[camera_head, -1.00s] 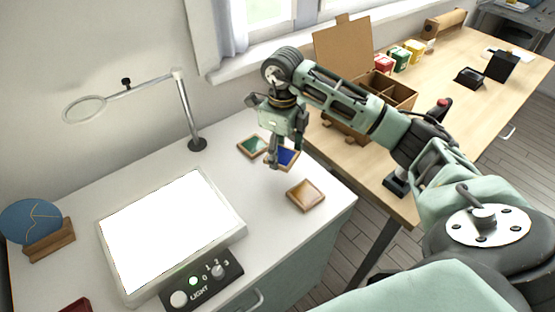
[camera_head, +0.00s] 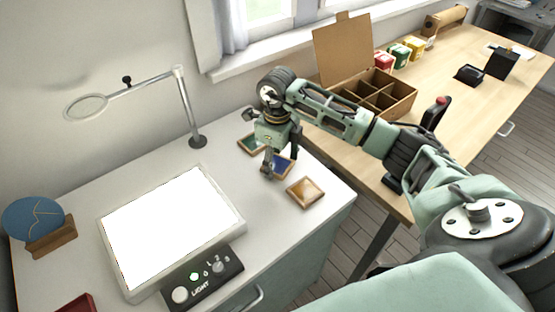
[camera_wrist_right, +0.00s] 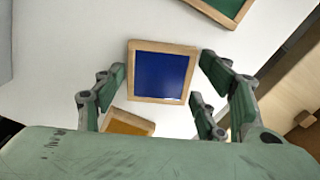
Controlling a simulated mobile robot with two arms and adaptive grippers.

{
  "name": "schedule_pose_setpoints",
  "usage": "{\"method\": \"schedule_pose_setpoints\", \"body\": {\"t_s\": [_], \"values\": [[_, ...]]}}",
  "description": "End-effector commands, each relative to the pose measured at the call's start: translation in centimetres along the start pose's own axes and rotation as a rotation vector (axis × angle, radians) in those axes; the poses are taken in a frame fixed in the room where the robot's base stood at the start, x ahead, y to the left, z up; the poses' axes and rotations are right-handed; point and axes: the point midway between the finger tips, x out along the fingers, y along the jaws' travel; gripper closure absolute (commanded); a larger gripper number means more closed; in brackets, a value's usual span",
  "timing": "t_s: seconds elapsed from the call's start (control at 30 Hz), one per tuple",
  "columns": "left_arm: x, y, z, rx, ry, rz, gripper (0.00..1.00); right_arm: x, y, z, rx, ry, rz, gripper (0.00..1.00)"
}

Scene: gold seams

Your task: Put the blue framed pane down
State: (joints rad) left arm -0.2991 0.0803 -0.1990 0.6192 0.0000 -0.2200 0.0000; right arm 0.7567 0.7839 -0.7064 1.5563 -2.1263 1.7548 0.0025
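The blue framed pane (camera_head: 283,166) lies flat on the white worktop (camera_head: 233,158), between a green framed pane (camera_head: 251,144) and an amber framed pane (camera_head: 306,192). My right gripper (camera_head: 281,158) is low over the blue pane and partly hides it in the head view. In the right wrist view the blue pane (camera_wrist_right: 162,72) shows whole, with its wooden frame. The fingers of my right gripper (camera_wrist_right: 163,88) stand apart on either side of it, with gaps to the frame. My left gripper is not in view.
A lit light panel (camera_head: 170,228) and its switch box (camera_head: 203,280) are at the front left. A magnifier on a stand (camera_head: 187,108) rises behind. A divided cardboard box (camera_head: 372,95) stands on the wooden table. A blue disc (camera_head: 33,220) sits in a holder at far left.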

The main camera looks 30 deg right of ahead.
Motion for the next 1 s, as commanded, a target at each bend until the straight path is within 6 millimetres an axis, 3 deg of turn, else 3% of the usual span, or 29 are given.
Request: {"method": "schedule_pose_setpoints", "body": {"t_s": [0.5,1.0], "values": [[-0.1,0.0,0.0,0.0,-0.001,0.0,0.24,-0.9,-0.1,0.1,0.0,-0.002,-0.001,0.24],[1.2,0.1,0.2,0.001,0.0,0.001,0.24,-10.5,-0.1,0.1,0.0,-0.003,-0.002,0.24]]}}
